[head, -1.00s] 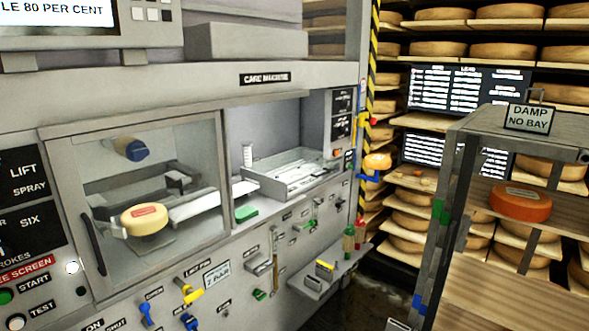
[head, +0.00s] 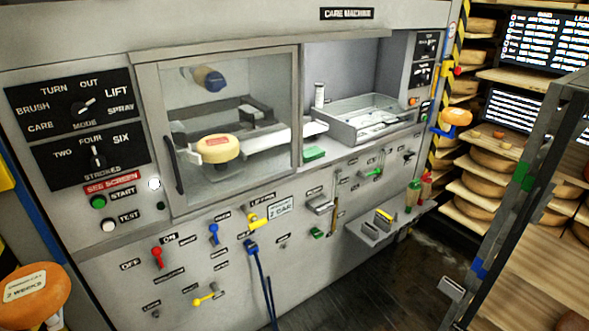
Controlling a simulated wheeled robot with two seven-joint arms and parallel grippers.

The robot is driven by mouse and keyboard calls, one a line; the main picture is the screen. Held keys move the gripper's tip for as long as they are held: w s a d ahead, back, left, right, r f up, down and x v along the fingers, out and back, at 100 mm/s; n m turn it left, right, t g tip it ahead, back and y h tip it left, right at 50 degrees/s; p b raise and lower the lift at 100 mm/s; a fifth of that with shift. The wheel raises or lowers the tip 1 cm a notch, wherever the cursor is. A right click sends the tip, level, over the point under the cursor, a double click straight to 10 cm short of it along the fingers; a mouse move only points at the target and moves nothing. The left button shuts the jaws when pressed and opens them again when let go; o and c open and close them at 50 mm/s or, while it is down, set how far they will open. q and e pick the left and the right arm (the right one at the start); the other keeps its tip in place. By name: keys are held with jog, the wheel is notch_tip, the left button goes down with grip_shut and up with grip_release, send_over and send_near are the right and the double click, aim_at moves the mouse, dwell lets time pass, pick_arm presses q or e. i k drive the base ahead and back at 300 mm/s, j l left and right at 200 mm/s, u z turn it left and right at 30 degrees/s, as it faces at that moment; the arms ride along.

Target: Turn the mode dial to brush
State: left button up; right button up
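The mode dial (head: 82,107) is a dark knob with a white pointer on a black panel (head: 40,97) at the upper left of the machine front. Its pointer slants up and to the right, toward the LIFT label (head: 118,91). The BRUSH label (head: 32,108) is to the left of the dial, with TURN and OUT above and SPRAY at the right. A strokes dial (head: 97,157) sits just below, its pointer roughly upward toward FOUR. Neither of my grippers is in view.
Start (head: 98,202) and test (head: 109,225) buttons are below the dials. A glazed door with a handle (head: 174,166) is to their right, a cheese (head: 218,149) behind it. An orange cheese (head: 35,291) labelled 2 weeks is at lower left. A rack (head: 530,190) stands at right.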

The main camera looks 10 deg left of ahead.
aim_at(79, 109)
jog(key=u, duration=1.55)
